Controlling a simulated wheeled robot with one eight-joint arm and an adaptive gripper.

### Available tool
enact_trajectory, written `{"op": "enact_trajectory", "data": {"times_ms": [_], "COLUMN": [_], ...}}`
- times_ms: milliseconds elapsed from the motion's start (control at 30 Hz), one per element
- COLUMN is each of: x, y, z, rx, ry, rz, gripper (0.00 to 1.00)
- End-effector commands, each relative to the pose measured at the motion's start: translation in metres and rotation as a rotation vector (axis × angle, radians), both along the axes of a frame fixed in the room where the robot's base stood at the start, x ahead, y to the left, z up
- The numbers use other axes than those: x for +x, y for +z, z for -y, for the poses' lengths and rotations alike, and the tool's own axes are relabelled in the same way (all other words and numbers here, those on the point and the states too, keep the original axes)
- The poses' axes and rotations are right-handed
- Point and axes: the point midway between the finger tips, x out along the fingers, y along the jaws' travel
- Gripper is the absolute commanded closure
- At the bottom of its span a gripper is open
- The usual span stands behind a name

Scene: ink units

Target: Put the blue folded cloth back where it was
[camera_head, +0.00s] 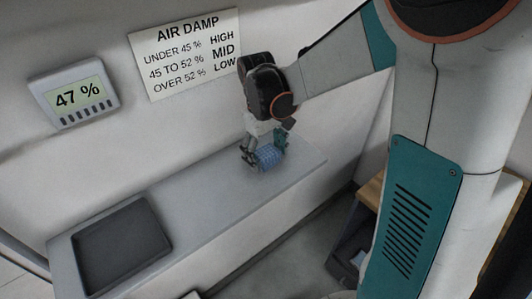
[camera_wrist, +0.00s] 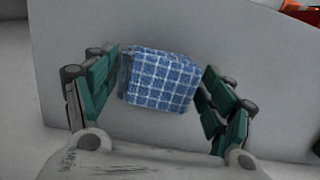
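The blue folded cloth (camera_head: 269,157) has a white checked pattern and is at the right part of the grey shelf. In the wrist view the cloth (camera_wrist: 160,80) is between the two fingers of my gripper (camera_wrist: 162,85). The left fingertip is close against its left side and the right fingertip is very near its right side. I cannot tell whether both press on it. In the head view my gripper (camera_head: 264,147) points down at the cloth. I cannot tell whether the cloth rests on the shelf or is just above it.
A dark empty tray (camera_head: 122,247) lies at the left end of the grey shelf (camera_head: 205,215). A wall display (camera_head: 75,95) reads 47 %. A sign (camera_head: 185,52) gives AIR DAMP: under 45 % HIGH, 45 to 52 % MID, over 52 % LOW. The shelf between tray and cloth is clear.

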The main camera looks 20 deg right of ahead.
Motion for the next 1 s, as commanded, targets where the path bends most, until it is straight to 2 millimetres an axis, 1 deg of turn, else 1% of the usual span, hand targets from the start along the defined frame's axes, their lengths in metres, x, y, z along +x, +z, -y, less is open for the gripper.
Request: {"op": "enact_trajectory", "data": {"times_ms": [267,367,467,800,900,1000], "x": [0.0,0.0,0.001,0.008,0.01,0.011], "y": [0.001,0.005,0.017,0.086,0.102,0.113], "z": [0.0,0.0,-0.001,-0.004,-0.005,-0.006], "rx": [0.0,0.0,0.0,0.0,0.0,0.0], "ry": [0.0,0.0,0.0,0.0,0.0,0.0], "rz": [0.0,0.0,0.0,0.0,0.0,0.0], "gripper": [0.22,0.22,0.22,0.22,0.22,0.22]}}
